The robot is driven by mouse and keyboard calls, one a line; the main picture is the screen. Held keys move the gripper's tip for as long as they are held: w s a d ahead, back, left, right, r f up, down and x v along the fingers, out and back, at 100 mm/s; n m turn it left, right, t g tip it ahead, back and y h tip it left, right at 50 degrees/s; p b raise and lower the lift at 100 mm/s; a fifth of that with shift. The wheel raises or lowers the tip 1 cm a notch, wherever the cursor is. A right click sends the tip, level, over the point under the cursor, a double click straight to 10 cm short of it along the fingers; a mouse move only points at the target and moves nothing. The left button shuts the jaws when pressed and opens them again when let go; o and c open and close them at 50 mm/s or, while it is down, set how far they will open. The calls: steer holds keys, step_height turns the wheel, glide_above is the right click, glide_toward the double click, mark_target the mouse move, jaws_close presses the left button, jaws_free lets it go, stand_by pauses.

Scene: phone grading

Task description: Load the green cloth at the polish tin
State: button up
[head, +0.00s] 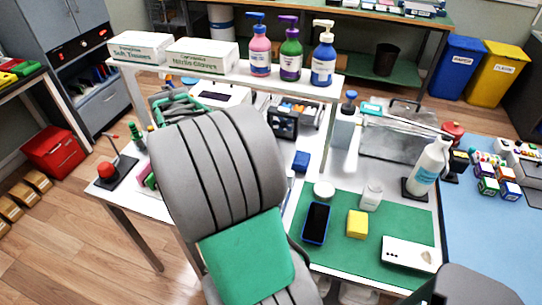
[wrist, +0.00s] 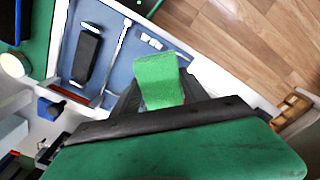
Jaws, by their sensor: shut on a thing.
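In the wrist view my gripper (wrist: 157,98) is shut on the green cloth (wrist: 156,72), which sticks out beyond the dark fingers above a blue-lined tray. My arm hides the gripper and cloth in the head view. A low white round thing (head: 324,190), possibly the polish tin, sits at the back left of the green mat (head: 400,220). It also shows at the left edge of the wrist view (wrist: 14,64), apart from the cloth. I cannot read a label on it.
The mat holds a dark phone (head: 316,223), a yellow block (head: 357,224), a small white bottle (head: 371,195) and a white phone (head: 410,254). A blue block (head: 301,162) stands behind the mat. Pump bottles (head: 323,60) line the raised shelf. The wrist view shows a blue-lined tray (wrist: 120,72).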

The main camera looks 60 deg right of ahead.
steer(key=s+d+m+p, duration=0.4)
steer(key=s+d+m, duration=0.5)
steer(key=s+d, duration=0.75)
steer(key=m+p, duration=0.2)
steer(key=m, duration=0.6)
glide_above(324, 189)
step_height(324, 189, down, 3)
steer(key=shift+s+d+f+m+b, duration=0.15)
steer(key=shift+f+m+b, duration=0.15)
steer(key=shift+f, duration=0.2)
steer(key=shift+f+b, duration=1.7)
steer(key=shift+f, duration=1.1)
steer(key=shift+f+b, duration=0.45)
steer(key=shift+f, duration=0.15)
step_height(324, 189, up, 7)
steer(key=p, duration=0.4)
steer(key=shift+r, duration=0.1)
